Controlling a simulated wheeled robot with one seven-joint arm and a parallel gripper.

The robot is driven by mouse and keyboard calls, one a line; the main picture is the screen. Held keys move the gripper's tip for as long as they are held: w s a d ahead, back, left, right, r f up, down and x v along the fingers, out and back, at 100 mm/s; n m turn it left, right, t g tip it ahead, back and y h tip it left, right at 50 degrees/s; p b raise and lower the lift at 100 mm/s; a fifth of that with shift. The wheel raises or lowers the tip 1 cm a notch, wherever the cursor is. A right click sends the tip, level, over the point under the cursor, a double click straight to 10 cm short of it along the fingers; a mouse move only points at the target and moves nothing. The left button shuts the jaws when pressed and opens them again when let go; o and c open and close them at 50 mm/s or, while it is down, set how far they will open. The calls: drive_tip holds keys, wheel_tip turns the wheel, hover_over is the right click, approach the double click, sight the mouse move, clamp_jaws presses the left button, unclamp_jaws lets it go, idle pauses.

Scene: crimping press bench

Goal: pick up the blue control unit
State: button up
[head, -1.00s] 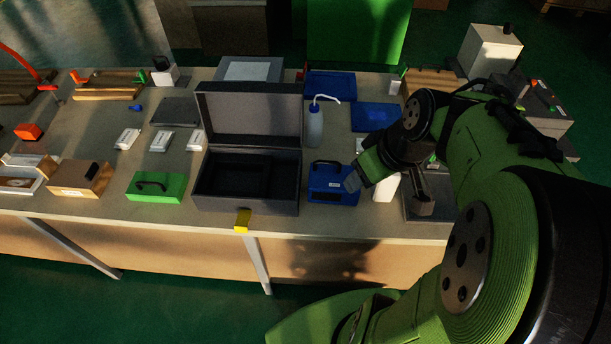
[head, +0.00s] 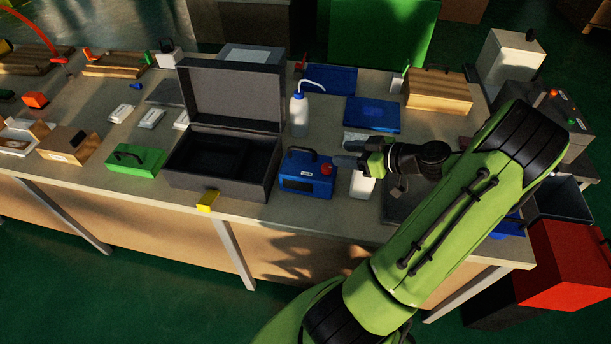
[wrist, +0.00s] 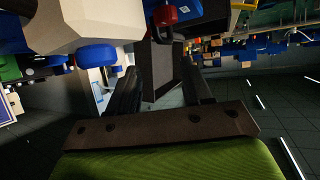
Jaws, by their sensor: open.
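The blue control unit (head: 305,183) stands upright on the bench just right of the open dark case, with a dark handle on top and a red knob (head: 326,169) at its upper right. My gripper (head: 346,161) is at the unit's right side, near knob height, with its fingers pointing left toward it. It is open and empty; I cannot tell whether a fingertip touches the unit. In the wrist view, both dark fingers of my gripper (wrist: 162,92) are spread, and the red knob (wrist: 164,15) and part of the blue unit (wrist: 184,18) show beyond them at the top edge.
The open case (head: 176,180) stands close on the unit's left. A white container (head: 362,186) stands right of the unit, below my gripper. A wash bottle (head: 299,116) and blue trays (head: 372,114) are behind. A yellow tab (head: 208,201) is at the front edge.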

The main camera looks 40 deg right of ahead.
sight(315, 150)
drive_tip(key=b+x, duration=0.1)
drive_tip(key=x, duration=0.9)
drive_tip(key=shift+d+f, duration=0.15)
drive_tip(key=shift+s, duration=0.1)
clamp_jaws()
idle(0.7)
